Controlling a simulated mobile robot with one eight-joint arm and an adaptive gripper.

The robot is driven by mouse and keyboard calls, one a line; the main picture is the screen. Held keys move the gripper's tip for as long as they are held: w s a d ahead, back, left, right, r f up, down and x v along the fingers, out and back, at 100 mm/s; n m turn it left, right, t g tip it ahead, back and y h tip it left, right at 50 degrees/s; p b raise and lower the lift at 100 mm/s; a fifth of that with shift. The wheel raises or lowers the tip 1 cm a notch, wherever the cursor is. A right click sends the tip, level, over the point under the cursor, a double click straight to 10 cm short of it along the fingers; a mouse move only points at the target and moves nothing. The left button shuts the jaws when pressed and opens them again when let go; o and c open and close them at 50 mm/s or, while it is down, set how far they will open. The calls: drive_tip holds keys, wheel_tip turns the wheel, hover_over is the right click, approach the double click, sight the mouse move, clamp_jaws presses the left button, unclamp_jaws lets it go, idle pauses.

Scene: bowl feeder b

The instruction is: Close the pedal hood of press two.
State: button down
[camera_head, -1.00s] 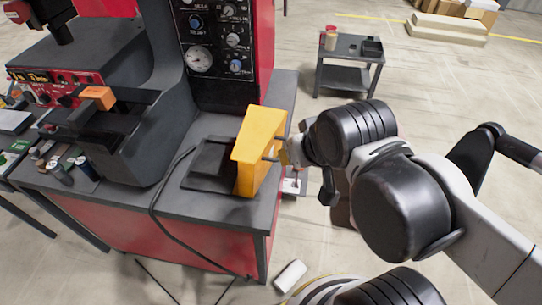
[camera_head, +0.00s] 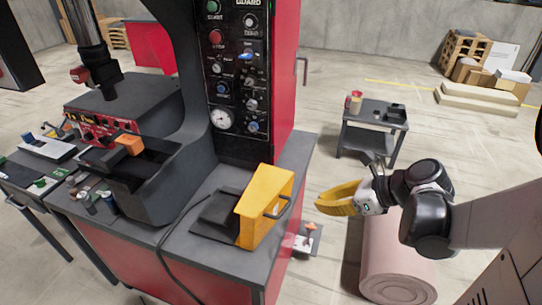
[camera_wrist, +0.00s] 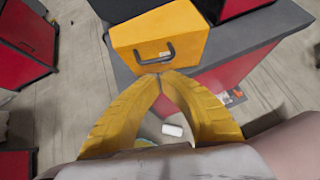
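The yellow pedal hood (camera_head: 264,203) stands upright on the right side of a flat black pedal base (camera_head: 214,212) on the press's grey bench top. The base lies uncovered to its left. A dark handle (camera_head: 277,207) is on the hood's right face. In the wrist view the hood (camera_wrist: 158,32) and its handle (camera_wrist: 156,54) are just beyond my fingertips. My gripper (camera_head: 318,206) has yellow fingers and is right of the hood, apart from it in the head view. In the wrist view its fingertips (camera_wrist: 163,74) meet with nothing seen between them.
The red and black press (camera_head: 245,90) with its dial panel rises behind the hood. A cable (camera_head: 163,255) runs over the bench's front edge. A small grey cart (camera_head: 372,128) stands behind my gripper, and a pinkish cylinder (camera_head: 395,265) is below my arm. Floor between bench and cart is clear.

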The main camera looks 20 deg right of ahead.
sight(269, 194)
drive_tip(key=b+x, duration=0.4)
drive_tip(key=x, duration=0.6)
drive_tip(key=shift+a+f, duration=0.15)
drive_tip(key=shift+w+a+r+b, duration=0.15)
drive_tip(key=shift+w+a, duration=0.2)
drive_tip(key=shift+w, duration=0.1)
drive_tip(key=shift+w+a+r+b, duration=0.15)
drive_tip(key=shift+w+a, duration=0.2)
drive_tip(key=shift+w, duration=0.15)
drive_tip(key=shift+w+a+r, duration=0.1)
drive_tip(key=shift+w+a, duration=0.25)
drive_tip(key=shift+w, duration=0.1)
drive_tip(key=shift+r, duration=0.1)
drive_tip(key=shift+w+a+r, duration=0.15)
drive_tip(key=shift+a+r, duration=0.1)
drive_tip(key=shift+w+a+r+g+h+p, duration=0.65)
drive_tip(key=shift+a+p, duration=0.25)
drive_tip(key=shift+p, duration=0.6)
drive_tip(key=shift+w+a+r+g+h+p, duration=0.2)
drive_tip(key=shift+w+a+r+h+p, duration=0.15)
drive_tip(key=shift+a+p, duration=0.15)
drive_tip(key=shift+w+a+r+g+h+p, duration=0.15)
drive_tip(key=shift+w+a+r+h+p, duration=0.15)
drive_tip(key=shift+w+a+p, duration=0.15)
drive_tip(key=shift+f, duration=0.1)
